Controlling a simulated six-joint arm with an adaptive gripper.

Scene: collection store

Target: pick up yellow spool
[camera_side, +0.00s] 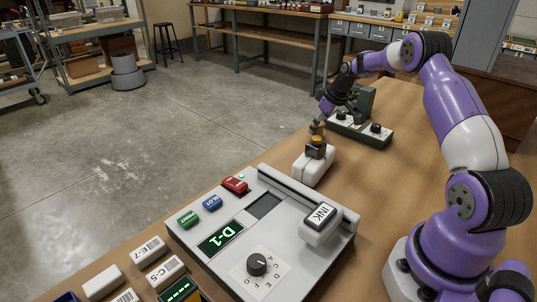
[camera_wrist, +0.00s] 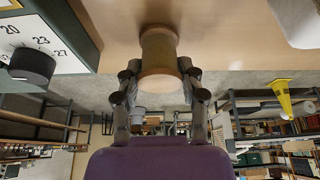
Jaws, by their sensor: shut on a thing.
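The spool (camera_wrist: 158,52) has a yellowish body and tan end discs. In the wrist view it stands between the two fingers of my gripper (camera_wrist: 158,88), which are shut on its near end. In the side view my gripper (camera_side: 319,130) points down above the wooden table. A small yellow-orange part of the spool (camera_side: 318,139) shows at its tips, just above or at the dark top of a white box (camera_side: 313,167). I cannot tell whether the spool touches anything below.
A dark green device with black knobs (camera_side: 361,131) stands close behind my gripper. A large grey machine with an INK block (camera_side: 320,222) and a dial fills the front. White labelled blocks (camera_side: 148,250) lie at front left. The table right of the white box is clear.

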